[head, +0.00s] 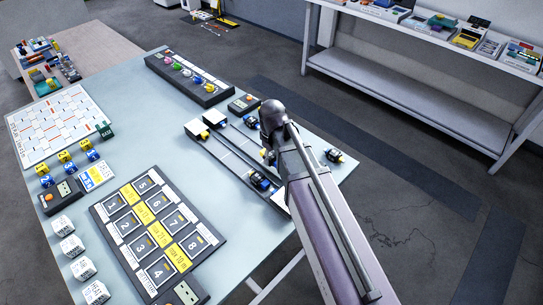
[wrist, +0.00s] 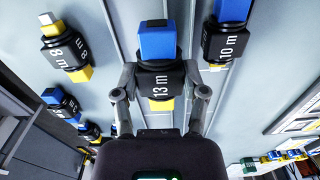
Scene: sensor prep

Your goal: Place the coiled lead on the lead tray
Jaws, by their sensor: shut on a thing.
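A black body marked 13 m (wrist: 160,84), with a blue end (wrist: 157,42) and a yellow end, appears to be a coiled lead. My gripper (wrist: 160,70) is shut around it, one finger on each side. Similar pieces marked 8 m (wrist: 68,52) and 10 m (wrist: 227,42) lie either side, apart from the fingers. In the head view my arm hides the gripper and held piece; similar pieces (head: 335,155) show near the rails (head: 235,150). A dark tray with numbered slots (head: 150,240) lies at the front; I cannot tell whether it is the lead tray.
A dark rack with coloured round pieces (head: 185,77) stands at the table's back. A white patterned board (head: 58,125) lies at the left, with white cubes (head: 62,226) along the left edge. The table (head: 135,150) is clear between board and rails. A shelf bench (head: 420,90) stands behind.

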